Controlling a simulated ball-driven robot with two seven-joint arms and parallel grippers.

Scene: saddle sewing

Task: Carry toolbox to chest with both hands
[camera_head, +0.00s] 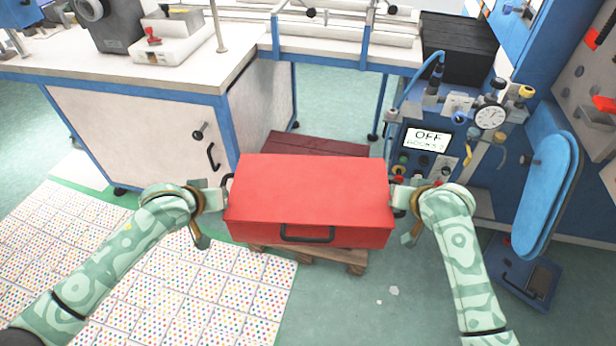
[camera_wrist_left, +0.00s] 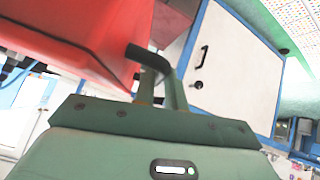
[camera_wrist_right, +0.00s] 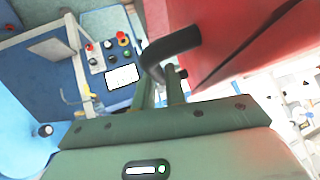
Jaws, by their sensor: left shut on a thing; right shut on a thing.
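A red toolbox (camera_head: 309,188) with a dark front handle is held up between my two arms in the head view. My left gripper (camera_head: 226,193) is shut on the black side handle at its left end; that handle shows in the left wrist view (camera_wrist_left: 148,58). My right gripper (camera_head: 392,196) is shut on the black side handle at its right end, seen in the right wrist view (camera_wrist_right: 170,47). A dark red wooden chest (camera_head: 318,144) shows behind the toolbox, mostly hidden by it. The toolbox looks roughly level.
A wooden pallet (camera_head: 340,257) shows below the toolbox. A white cabinet workbench (camera_head: 140,131) stands at left, a blue machine with gauge and display (camera_head: 427,139) at right. Dotted mats (camera_head: 140,285) lie at front left.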

